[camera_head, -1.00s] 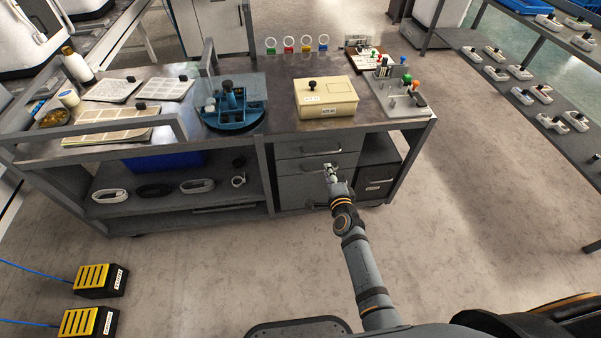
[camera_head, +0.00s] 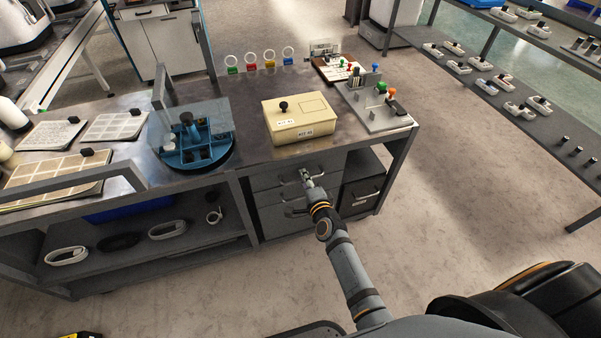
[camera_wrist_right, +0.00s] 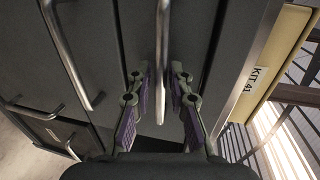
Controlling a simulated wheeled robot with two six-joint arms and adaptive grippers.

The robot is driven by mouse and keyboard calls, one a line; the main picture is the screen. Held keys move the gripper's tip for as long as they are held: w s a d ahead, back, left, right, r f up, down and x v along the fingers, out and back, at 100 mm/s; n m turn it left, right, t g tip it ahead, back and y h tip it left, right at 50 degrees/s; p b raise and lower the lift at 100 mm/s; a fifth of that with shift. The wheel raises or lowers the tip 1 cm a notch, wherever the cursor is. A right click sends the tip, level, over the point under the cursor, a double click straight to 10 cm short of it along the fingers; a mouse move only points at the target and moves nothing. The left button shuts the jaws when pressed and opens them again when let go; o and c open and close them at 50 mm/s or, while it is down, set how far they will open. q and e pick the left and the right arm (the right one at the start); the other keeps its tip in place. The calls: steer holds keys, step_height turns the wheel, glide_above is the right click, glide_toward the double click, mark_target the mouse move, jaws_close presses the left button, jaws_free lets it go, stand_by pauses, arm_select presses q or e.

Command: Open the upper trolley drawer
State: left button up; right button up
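The upper trolley drawer (camera_head: 270,179) is a grey front just under the worktop, and it looks shut. Its bar handle (camera_head: 317,171) has my right gripper (camera_head: 306,178) at it. In the right wrist view the upper handle (camera_wrist_right: 162,45) runs between the two fingers of my right gripper (camera_wrist_right: 161,88). The fingers are apart, with a gap beside the bar on the left. The right finger is close to the bar; I cannot tell whether it touches. The lower drawer (camera_head: 275,218) is beneath and looks shut. My left gripper is in no view.
A beige kit box (camera_head: 290,125), a blue round organiser (camera_head: 215,158) and a grey tool board (camera_head: 385,115) stand on the trolley top. A dark box (camera_head: 357,200) sits in the open bay right of the drawers. The floor in front right is clear.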

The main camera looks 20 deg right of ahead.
steer(key=shift+w, duration=0.1)
jaws_close()
stand_by(0.6)
